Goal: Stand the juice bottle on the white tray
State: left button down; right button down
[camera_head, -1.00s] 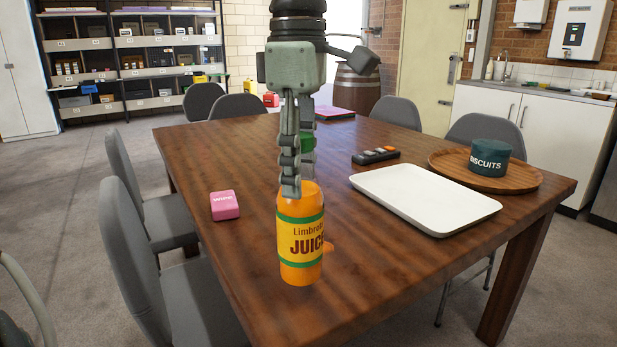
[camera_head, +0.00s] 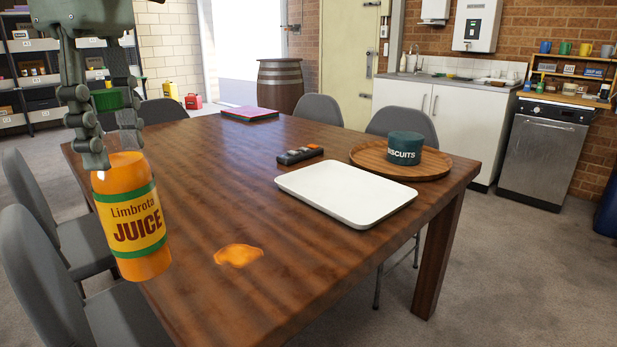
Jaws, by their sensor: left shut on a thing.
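The bottle overlaps the table's left edge in the picture and seems to be off the tabletop. The white tray (camera_head: 345,194) lies empty on the table, to the right of the bottle and apart from it. My right gripper is out of view.
An orange spill (camera_head: 238,255) lies on the wooden table (camera_head: 200,190). A dark remote (camera_head: 299,155) lies behind the tray. A biscuit tin (camera_head: 404,149) stands on a round wooden tray (camera_head: 369,157) at the back right. Grey chairs surround the table.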

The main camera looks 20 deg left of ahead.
aim_at(352, 195)
jog(key=i+l, duration=0.3)
jog(key=i, duration=0.25)
jog(key=i+l, duration=0.3)
jog(key=i, duration=0.2)
jog(key=i+l, duration=0.25)
jog(key=i, duration=0.3)
jog(key=i+l, duration=0.3)
jog(key=i, duration=0.2)
jog(key=i+l+u, duration=0.15)
jog(key=u, duration=1.05)
